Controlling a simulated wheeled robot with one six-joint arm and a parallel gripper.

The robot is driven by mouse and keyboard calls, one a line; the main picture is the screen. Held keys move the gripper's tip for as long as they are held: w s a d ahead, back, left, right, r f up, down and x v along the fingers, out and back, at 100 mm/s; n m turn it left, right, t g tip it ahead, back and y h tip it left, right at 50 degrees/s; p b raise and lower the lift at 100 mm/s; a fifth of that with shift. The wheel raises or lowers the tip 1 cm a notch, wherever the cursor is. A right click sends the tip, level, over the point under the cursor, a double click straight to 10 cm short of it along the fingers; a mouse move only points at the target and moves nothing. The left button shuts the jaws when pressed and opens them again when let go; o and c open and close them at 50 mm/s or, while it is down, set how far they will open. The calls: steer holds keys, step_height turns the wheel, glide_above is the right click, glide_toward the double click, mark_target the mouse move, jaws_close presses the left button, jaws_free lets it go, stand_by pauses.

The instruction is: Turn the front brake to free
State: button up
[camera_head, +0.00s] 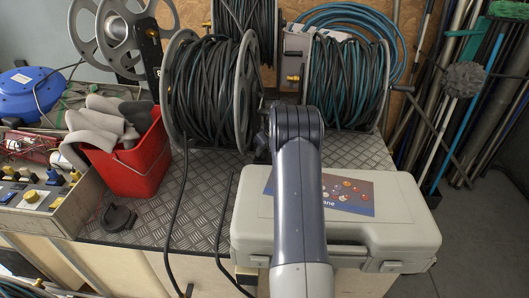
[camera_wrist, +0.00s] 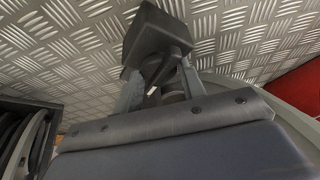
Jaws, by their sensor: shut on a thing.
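The front reel (camera_head: 208,95), wound with dark hose between grey flanges, stands on the metal-plate bench. In the head view my arm reaches to the right of this reel and hides my gripper. In the wrist view my gripper (camera_wrist: 160,85) has its two fingers on either side of a dark, narrow brake lever (camera_wrist: 158,68). A dark grey block (camera_wrist: 156,33) sits at the fingertips, against the patterned plate. The fingers are shut on the lever. Its exact angle is hard to read, as the fingers and block partly cover it.
A grey case (camera_head: 400,225) lies in front, under my arm. A red bucket (camera_head: 135,165) with gloves stands left of the reel. Another reel (camera_head: 345,80) is at right, and one more (camera_head: 243,15) behind. Loose hose hangs over the bench's front edge.

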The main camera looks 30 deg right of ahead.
steer(key=shift+s+f, duration=0.15)
steer(key=o, duration=0.9)
steer(key=shift+d, duration=0.1)
steer(key=shift+o, duration=0.2)
steer(key=v, duration=1.1)
steer(key=shift+f, duration=0.1)
steer(key=x, duration=1)
steer(key=shift+w+f, duration=0.25)
steer(key=shift+m+p, duration=0.3)
